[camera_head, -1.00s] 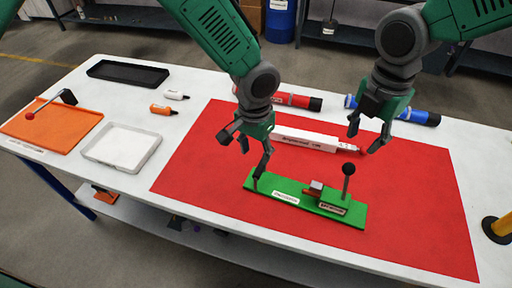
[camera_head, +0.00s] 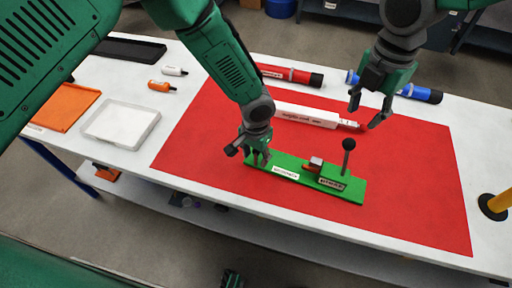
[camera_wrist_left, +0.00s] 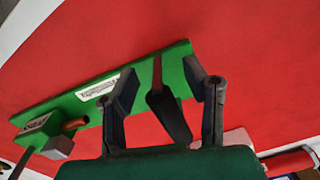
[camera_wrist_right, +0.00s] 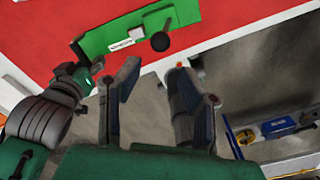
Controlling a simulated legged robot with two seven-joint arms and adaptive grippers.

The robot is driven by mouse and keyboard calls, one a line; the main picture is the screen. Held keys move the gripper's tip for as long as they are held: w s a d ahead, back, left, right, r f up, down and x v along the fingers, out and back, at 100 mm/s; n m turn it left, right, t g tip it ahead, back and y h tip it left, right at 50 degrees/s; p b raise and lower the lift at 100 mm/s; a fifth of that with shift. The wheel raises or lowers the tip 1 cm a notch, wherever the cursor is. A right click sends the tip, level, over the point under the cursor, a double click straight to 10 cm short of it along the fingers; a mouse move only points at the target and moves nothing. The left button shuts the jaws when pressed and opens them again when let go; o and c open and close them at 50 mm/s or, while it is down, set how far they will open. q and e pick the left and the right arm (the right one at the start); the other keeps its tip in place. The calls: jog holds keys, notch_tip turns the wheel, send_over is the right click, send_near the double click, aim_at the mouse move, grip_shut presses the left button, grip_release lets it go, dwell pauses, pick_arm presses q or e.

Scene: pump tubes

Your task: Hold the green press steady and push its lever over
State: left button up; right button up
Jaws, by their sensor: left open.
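The green press (camera_head: 310,180) lies on the red mat, and its lever (camera_head: 347,157) stands near its right end, upright with a black knob. My left gripper (camera_head: 258,158) is open at the press's left end. In the left wrist view, the end of the green press (camera_wrist_left: 172,62) shows between and beyond the spread fingers; whether they touch it is unclear. My right gripper (camera_head: 368,112) is open and empty, above and behind the lever. In the right wrist view, the press (camera_wrist_right: 128,32) and its black knob (camera_wrist_right: 160,41) lie beyond the open fingers.
A white boxed syringe-like item (camera_head: 308,117) lies behind the press. Red (camera_head: 290,75) and blue (camera_head: 420,93) tubes lie at the back. Trays (camera_head: 122,124) stand at the left, and a yellow post (camera_head: 498,203) at the right. The mat before the press is clear.

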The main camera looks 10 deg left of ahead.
pick_arm(q)
jog(key=shift+f, duration=0.1)
grip_shut()
pick_arm(e)
grip_shut()
jog(key=w+a+r+m, duration=0.2)
jog(key=a+m, duration=0.5)
jog(key=m, duration=0.7)
jog(key=shift+w+g, duration=0.3)
jog(key=shift+w, duration=0.2)
